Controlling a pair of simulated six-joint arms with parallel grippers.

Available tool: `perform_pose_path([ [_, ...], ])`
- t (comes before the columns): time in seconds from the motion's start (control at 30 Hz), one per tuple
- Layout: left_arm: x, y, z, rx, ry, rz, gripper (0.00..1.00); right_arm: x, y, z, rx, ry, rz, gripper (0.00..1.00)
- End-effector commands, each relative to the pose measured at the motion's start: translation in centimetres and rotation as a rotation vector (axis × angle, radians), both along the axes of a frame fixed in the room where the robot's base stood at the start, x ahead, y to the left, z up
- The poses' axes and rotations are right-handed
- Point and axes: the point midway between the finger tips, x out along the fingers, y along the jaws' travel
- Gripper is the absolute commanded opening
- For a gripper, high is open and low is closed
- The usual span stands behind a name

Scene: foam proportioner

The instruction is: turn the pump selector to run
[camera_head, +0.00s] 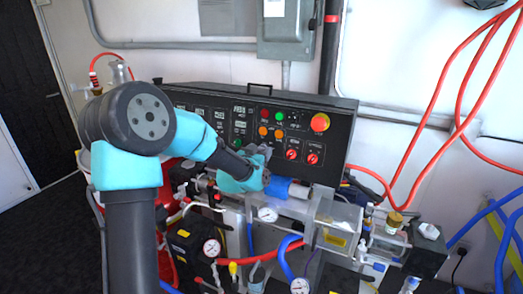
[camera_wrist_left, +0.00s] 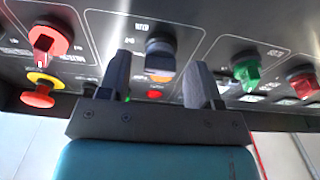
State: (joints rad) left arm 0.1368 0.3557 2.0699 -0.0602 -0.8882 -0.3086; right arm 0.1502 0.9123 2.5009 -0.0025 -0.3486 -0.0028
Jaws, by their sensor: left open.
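The black control panel (camera_head: 345,135) faces me, and the labels on it are too small to read, so I cannot tell by name which knob is the pump selector. In the left wrist view a dark blue-grey selector knob (camera_wrist_left: 160,45) shows between the two fingers of my left gripper (camera_wrist_left: 159,75). The fingers are open and apart, one on each side of the knob in the picture; no contact is visible. In the head view my left gripper (camera_head: 266,155) is in front of the panel's lower part and hides some controls there. My right gripper is not in view.
In the wrist view a red knob (camera_wrist_left: 50,40) is to the left and a green knob (camera_wrist_left: 245,72) to the right. A red emergency button (camera_head: 320,122) sits at the panel's upper right. Gauges, a blue pipe (camera_head: 298,190) and hoses crowd the space below.

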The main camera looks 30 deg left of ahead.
Motion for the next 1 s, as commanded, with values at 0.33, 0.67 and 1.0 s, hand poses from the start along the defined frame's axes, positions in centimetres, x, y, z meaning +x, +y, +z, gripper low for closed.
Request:
perform_pose_path([
  [0.33,1.6,0.1,0.0,0.000,0.000,0.000,0.58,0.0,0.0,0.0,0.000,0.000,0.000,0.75],
  [0.67,1.5,0.1,0.0,0.000,0.000,0.000,0.40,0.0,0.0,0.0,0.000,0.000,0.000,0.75],
  [1.0,1.5,0.1,0.0,0.000,0.000,0.000,0.09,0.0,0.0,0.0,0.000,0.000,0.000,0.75],
])
